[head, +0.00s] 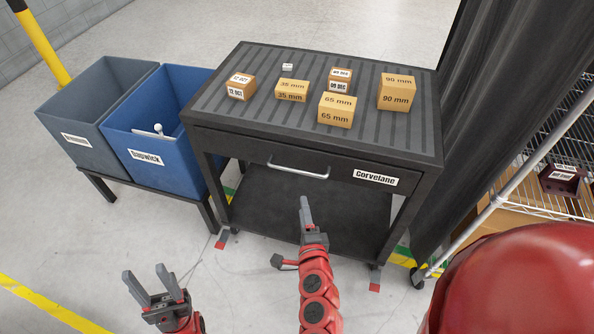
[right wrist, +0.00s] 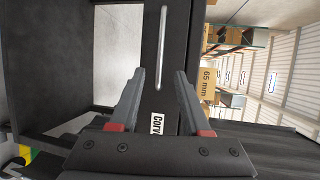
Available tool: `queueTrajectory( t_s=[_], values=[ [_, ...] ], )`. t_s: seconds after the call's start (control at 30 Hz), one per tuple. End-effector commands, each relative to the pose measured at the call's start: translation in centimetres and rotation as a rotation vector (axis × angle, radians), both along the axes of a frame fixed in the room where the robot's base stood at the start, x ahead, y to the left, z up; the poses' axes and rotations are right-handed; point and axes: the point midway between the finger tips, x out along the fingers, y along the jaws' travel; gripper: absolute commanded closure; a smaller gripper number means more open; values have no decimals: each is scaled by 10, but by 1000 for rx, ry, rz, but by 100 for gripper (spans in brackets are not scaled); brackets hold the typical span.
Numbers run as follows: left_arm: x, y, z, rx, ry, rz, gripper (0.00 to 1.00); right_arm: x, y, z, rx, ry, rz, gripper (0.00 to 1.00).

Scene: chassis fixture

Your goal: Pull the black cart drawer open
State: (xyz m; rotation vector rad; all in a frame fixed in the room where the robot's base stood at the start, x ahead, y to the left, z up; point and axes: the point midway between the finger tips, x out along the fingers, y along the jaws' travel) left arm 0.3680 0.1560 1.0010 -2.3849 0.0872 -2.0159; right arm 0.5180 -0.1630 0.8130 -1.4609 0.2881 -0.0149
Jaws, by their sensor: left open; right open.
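The black cart (head: 235,134) stands in the middle of the head view. Its drawer (head: 245,152) under the top looks shut, with a silver bar handle (head: 298,172) and a "Corvelane" label. My right gripper (head: 305,205) is in front of the cart, just below the handle in the picture, and holds nothing. In the right wrist view its open fingers (right wrist: 160,90) straddle the line of the drawer front, and the handle (right wrist: 163,48) runs ahead between them, apart from the fingers. My left gripper (head: 156,281) is open and empty over the floor at lower left.
Several small boxes, such as the 65 mm box (head: 337,110), stand on the cart top. A grey bin (head: 85,150) and a blue bin (head: 165,178) stand left of the cart. A black curtain (head: 490,110) and wire shelf (head: 560,150) stand at right. Floor in front is clear.

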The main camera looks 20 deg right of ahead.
Motion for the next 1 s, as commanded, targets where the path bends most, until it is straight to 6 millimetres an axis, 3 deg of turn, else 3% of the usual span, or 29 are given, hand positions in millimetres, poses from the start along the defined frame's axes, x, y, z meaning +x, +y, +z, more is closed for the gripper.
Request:
queueTrajectory(
  t_s=[0.27,0.7,1.0],
  values=[
    [0,0,-6,0,0,0,50,44,-12,-7,-4,-3,-9,53],
    [0,0,0,0,0,0,50,130,-28,-23,-9,-1,-3,53],
    [0,0,3,0,0,0,50,155,-33,-28,-8,-3,-6,53]
  ],
)
